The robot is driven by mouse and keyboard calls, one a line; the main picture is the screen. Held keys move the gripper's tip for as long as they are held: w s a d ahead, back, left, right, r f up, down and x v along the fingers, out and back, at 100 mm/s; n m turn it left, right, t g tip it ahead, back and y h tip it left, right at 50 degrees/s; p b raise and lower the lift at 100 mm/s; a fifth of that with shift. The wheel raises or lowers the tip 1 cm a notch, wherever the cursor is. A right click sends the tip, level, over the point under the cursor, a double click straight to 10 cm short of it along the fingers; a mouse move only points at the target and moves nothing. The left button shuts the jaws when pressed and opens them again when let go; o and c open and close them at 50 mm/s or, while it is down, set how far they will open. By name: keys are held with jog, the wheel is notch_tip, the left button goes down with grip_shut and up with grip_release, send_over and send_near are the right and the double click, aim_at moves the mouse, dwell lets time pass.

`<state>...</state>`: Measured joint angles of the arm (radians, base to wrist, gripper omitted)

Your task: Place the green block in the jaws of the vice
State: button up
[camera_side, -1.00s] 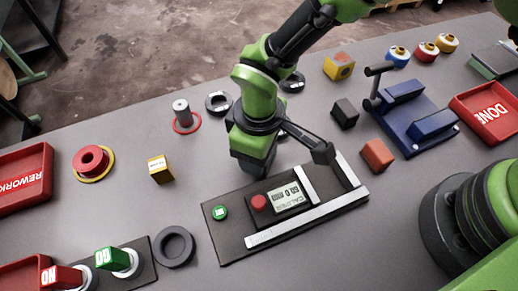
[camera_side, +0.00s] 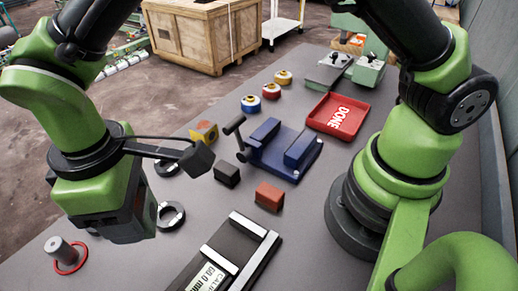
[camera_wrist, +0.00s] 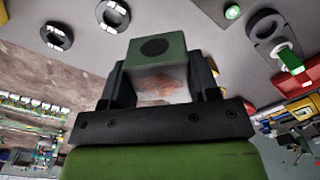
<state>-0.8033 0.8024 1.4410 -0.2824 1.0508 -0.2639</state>
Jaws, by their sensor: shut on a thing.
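The green block (camera_wrist: 157,50), with a dark round spot on its face, is between the fingers of my gripper (camera_wrist: 160,76) in the wrist view. The gripper is shut on it. In the side view my gripper (camera_side: 115,222) is at the left, left of the vice and apart from it; its fingertips and the block cannot be made out there. The blue vice (camera_side: 270,152) stands on the table in the middle of the side view, with a black handle at its left. Its two jaw blocks are apart, and the gap between them looks empty.
A black block (camera_side: 227,174) and an orange-red block (camera_side: 269,196) lie near the vice. A caliper gauge (camera_side: 225,262) is in front. A ring (camera_side: 171,215) and a grey pin (camera_side: 62,250) are near my gripper. The red DONE tray (camera_side: 338,117) lies behind right.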

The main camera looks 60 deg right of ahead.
notch_tip(320, 180, up, 5)
jog(key=shift+f, duration=0.1)
jog(key=d+m, duration=0.2)
jog(key=d, duration=0.6)
jog(key=w+d+m, duration=0.1)
jog(key=d+m, duration=0.1)
jog(key=d, duration=0.7)
jog(key=w+d+m, duration=0.1)
jog(key=d+m, duration=0.1)
jog(key=d, duration=0.6)
jog(key=shift+w+d+r, duration=0.15)
jog(key=shift+w+r, duration=0.05)
jog(key=s+d+m, duration=0.3)
jog(key=s+d, duration=0.3)
jog(key=d, duration=0.2)
send_near(282, 146)
notch_tip(282, 146, down, 6)
jog(key=shift+r, duration=0.1)
